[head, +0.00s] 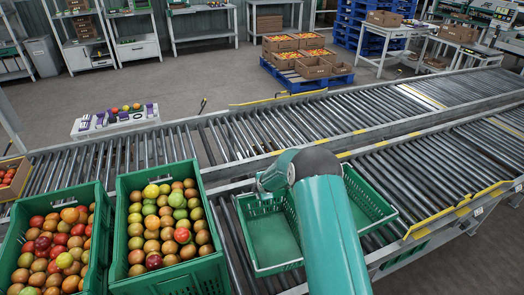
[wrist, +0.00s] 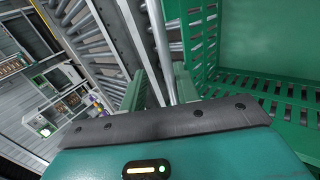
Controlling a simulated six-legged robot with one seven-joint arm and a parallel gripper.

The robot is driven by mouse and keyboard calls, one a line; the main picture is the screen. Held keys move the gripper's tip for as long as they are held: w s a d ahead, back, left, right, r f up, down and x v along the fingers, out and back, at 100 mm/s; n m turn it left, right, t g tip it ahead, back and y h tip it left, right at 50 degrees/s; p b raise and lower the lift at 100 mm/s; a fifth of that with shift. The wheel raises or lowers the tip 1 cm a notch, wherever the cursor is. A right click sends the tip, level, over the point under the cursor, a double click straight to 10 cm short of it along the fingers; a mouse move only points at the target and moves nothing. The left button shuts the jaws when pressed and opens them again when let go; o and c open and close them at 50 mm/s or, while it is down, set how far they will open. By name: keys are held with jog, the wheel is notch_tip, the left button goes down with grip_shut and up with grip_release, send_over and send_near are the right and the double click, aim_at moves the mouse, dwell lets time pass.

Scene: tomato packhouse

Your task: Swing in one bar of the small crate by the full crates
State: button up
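The small green crate (head: 272,238) stands empty on the near roller conveyor, just right of the full crates, in the head view. My gripper (head: 268,184) is at its far rim, with my arm hiding part of the crate. In the wrist view, slotted green crate walls (wrist: 285,105) fill the right side. My gripper's two green fingers (wrist: 160,88) stand apart with a gap between them, and nothing shows held. I cannot make out the crate's bars or whether a finger touches one. Two full green crates (head: 122,240) (head: 102,222) of tomatoes stand at the left.
Another low, empty green crate (head: 368,203) shows right of my arm. A second roller conveyor (head: 290,122) runs behind, with yellow edge strips. A white stand (head: 115,122) with small items is beyond it. Cardboard boxes of tomatoes (head: 312,67) sit on a blue pallet farther back.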

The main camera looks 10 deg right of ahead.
jog(key=s+r+m+g, duration=0.2)
jog(key=s+r, duration=0.3)
jog(key=r, duration=0.9)
jog(key=s+a+r+m+g+h, duration=0.1)
jog(key=s+r, duration=0.4)
jog(key=r, duration=0.9)
jog(key=shift+r+m+g, duration=0.15)
jog(key=shift+m+g, duration=0.45)
jog(key=shift+g, duration=0.1)
jog(key=shift+a+h, duration=0.1)
jog(key=shift+h, duration=0.2)
